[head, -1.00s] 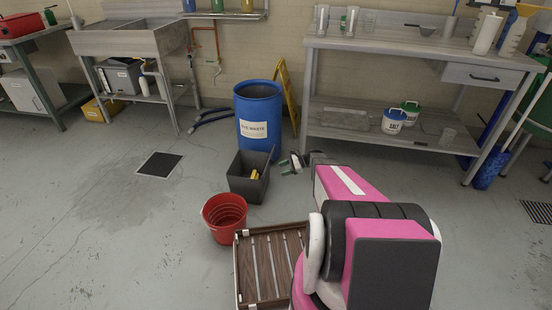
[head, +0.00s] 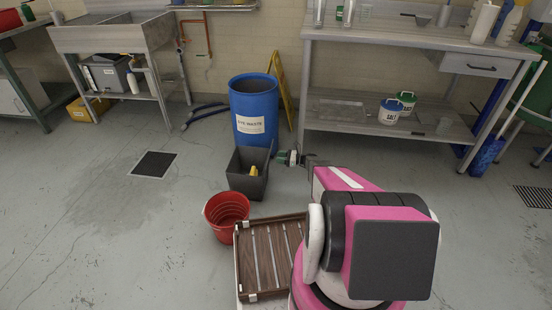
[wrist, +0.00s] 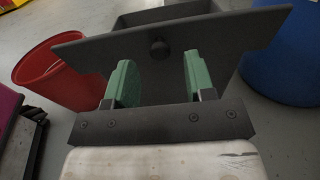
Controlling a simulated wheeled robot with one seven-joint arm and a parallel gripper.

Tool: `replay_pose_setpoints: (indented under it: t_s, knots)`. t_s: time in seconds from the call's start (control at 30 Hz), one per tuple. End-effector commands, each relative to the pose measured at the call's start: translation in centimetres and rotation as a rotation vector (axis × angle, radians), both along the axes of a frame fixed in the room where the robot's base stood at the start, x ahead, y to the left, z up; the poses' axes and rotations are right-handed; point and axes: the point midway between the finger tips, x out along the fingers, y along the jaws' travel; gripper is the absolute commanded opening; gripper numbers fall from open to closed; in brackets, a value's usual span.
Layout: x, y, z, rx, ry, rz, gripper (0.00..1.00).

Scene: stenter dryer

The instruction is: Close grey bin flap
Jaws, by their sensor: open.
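The grey bin (head: 246,182) stands on the floor in front of the blue barrel. A yellow item shows inside its open top. Its flap (wrist: 232,32) is raised; in the wrist view it is a dark grey panel across the bin, with a round dark knob (wrist: 160,49). My gripper (wrist: 157,75) is open, its two green fingers pointing at the flap with the knob between them, apart from both. Whether the fingertips touch the panel I cannot tell. In the head view my gripper (head: 286,157) is just right of the bin, partly hidden by my arm.
A red bucket (head: 226,213) stands at the bin's front left. A brown slatted crate (head: 250,275) lies nearer me. The blue waste barrel (head: 252,105) and a yellow sign (head: 281,78) are behind. A workbench (head: 410,45) is at right. Floor at left is clear.

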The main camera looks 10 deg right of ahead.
Motion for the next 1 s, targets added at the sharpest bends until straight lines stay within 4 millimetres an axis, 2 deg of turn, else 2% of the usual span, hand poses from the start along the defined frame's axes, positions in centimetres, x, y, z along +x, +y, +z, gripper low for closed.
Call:
replay_pose_setpoints:
  t_s: [0.1,0.2,0.57,0.67,0.7,0.73,1.0]
  knots:
    - [0.5,1.5,0.0,0.000,-0.001,0.002,0.49]
    - [0.7,2.1,0.0,0.000,-0.001,0.001,0.49]
    - [0.8,2.5,0.0,0.000,-0.001,0.000,0.49]
    - [0.8,2.5,0.0,0.000,-0.001,0.000,0.20]
    - [0.8,2.5,0.0,0.000,-0.001,0.000,0.07]
    - [0.8,2.5,0.0,0.000,-0.001,0.000,0.01]
    - [0.8,2.6,0.1,-0.016,0.004,0.001,0.01]
